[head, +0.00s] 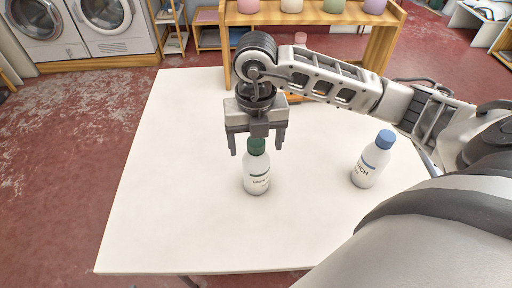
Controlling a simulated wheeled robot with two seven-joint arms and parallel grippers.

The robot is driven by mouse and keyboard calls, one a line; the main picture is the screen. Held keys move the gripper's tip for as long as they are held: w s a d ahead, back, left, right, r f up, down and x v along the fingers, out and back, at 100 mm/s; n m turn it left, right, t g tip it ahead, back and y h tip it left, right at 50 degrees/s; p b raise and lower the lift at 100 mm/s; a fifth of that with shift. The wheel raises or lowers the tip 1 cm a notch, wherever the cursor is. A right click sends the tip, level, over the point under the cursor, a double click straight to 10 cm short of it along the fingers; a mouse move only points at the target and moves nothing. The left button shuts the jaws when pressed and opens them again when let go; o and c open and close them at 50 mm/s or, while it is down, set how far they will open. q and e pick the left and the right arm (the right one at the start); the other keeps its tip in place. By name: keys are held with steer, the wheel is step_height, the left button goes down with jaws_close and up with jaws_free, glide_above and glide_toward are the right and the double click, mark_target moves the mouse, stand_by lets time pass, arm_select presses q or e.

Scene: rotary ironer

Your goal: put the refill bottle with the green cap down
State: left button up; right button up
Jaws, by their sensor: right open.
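The refill bottle with the green cap (256,178) is white with a dark label and stands upright on the white table (180,215). My right gripper (256,146) is open above it, with one finger on each side of the green cap. The fingers look apart from the cap. The upper edge of the cap is partly hidden by the gripper. My left gripper is not in view.
A white bottle with a blue cap (371,160) stands on the table to the right, below my right arm. A wooden shelf (385,48) with several coloured containers stands behind the table. The table's left and front parts are clear.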

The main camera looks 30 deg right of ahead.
step_height(320, 180, up, 9)
steer(key=shift+r, duration=0.2)
stand_by(0.6)
